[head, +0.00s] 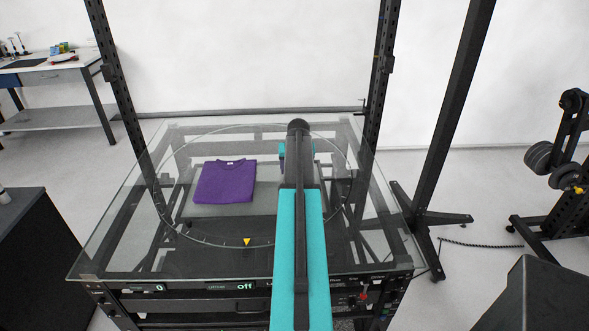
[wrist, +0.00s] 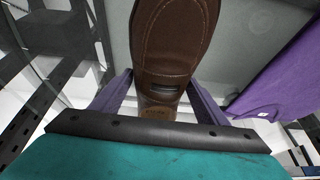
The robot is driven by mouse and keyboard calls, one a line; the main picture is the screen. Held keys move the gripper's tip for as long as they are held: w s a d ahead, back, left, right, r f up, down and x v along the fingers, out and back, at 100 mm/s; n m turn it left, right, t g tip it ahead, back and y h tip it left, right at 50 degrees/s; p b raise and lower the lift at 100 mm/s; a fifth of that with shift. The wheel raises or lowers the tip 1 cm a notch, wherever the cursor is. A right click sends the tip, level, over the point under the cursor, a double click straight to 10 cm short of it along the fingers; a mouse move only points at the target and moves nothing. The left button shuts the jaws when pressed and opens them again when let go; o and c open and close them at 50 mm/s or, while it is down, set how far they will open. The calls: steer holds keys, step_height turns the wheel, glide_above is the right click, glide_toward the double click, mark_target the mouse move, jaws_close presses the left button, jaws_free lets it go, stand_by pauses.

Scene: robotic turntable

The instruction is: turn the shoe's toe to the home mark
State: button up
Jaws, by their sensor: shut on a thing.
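A brown leather shoe (wrist: 176,40) shows in the wrist view, its toe toward the top edge and its heel near my gripper. My gripper (wrist: 158,90) is shut on the rear part of the shoe, one finger on each side. In the head view my arm hides the shoe and the fingertips. The glass turntable (head: 190,238) has a thin round rim with tick marks. A yellow triangle (head: 247,242), likely the home mark, sits at its front edge. I cannot tell from the head view where the toe points.
Black upright posts (head: 380,80) flank the glass. A front panel reads "off" (head: 244,286). The glass left of the shirt is clear.

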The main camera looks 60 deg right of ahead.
stand_by(0.4)
steer(key=o, duration=1.5)
steer(key=shift+f, duration=0.1)
steer(key=shift+o, duration=0.2)
steer(key=b+v, duration=0.3)
steer(key=v, duration=1.1)
